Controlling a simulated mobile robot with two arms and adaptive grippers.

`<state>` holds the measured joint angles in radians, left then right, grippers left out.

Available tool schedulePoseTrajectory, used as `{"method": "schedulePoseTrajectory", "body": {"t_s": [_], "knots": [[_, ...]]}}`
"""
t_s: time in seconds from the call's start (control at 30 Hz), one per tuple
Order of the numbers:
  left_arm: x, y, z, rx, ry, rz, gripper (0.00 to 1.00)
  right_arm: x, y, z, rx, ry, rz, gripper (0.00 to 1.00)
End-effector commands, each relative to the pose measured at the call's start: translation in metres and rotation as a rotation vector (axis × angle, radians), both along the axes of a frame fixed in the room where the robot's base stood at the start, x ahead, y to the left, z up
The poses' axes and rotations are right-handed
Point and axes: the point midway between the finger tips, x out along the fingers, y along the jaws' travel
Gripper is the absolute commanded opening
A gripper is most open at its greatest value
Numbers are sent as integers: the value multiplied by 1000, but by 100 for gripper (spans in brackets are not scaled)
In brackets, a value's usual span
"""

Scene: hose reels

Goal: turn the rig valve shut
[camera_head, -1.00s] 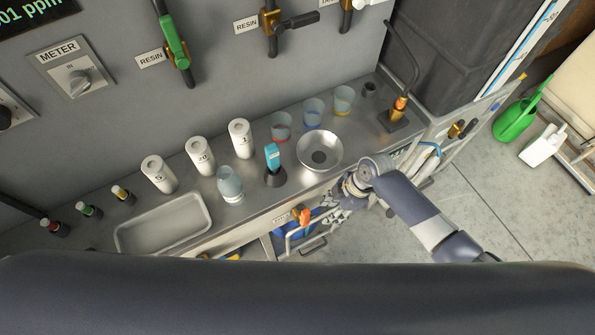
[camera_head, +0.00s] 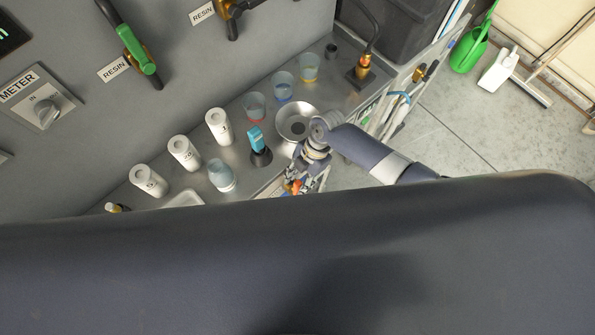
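An orange-handled valve (camera_head: 293,186) shows at the bench's front edge, partly hidden by my gripper and by my own dark body below. No rig label can be read in this view, so I cannot confirm that it is the rig valve. My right gripper (camera_head: 312,180) points down just to the right of the orange handle, its arm coming in from the right. The fingers overlap the bench edge, and I cannot tell whether they touch the handle or how far apart they are. My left gripper is not in view.
The steel bench (camera_head: 232,112) carries white bottles (camera_head: 184,153), coloured cups, a blue-topped item (camera_head: 257,140) and a metal bowl (camera_head: 290,108) close to my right wrist. A green-handled resin valve (camera_head: 137,50) is on the wall panel.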

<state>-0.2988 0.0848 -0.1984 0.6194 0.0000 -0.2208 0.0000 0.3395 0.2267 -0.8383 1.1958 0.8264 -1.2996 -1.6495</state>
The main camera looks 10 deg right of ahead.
Motion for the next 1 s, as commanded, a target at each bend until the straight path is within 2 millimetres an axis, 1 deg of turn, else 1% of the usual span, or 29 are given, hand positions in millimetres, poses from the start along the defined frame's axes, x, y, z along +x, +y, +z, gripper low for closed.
{"method": "schedulePoseTrajectory", "body": {"t_s": [0.03,0.13,0.43,0.47,0.5,0.57,0.6,0.63,0.87,1.0], "knots": [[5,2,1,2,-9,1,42,-2,1,-4,-1,2,0,37],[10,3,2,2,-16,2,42,-3,2,-9,-2,0,-1,37],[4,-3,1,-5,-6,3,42,-3,3,-11,-1,-1,0,37],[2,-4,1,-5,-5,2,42,-3,3,-11,-1,-1,0,34],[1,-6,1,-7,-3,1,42,-3,3,-11,-1,-1,0,25],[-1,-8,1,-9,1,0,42,-3,3,-11,-1,0,-1,12],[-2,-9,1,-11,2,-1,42,-3,3,-11,-1,0,-1,3],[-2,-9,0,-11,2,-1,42,-3,3,-11,-1,0,-1,0],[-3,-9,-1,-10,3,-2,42,-2,2,-11,1,1,-1,0],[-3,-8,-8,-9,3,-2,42,-1,0,-13,16,12,-2,0]]}}
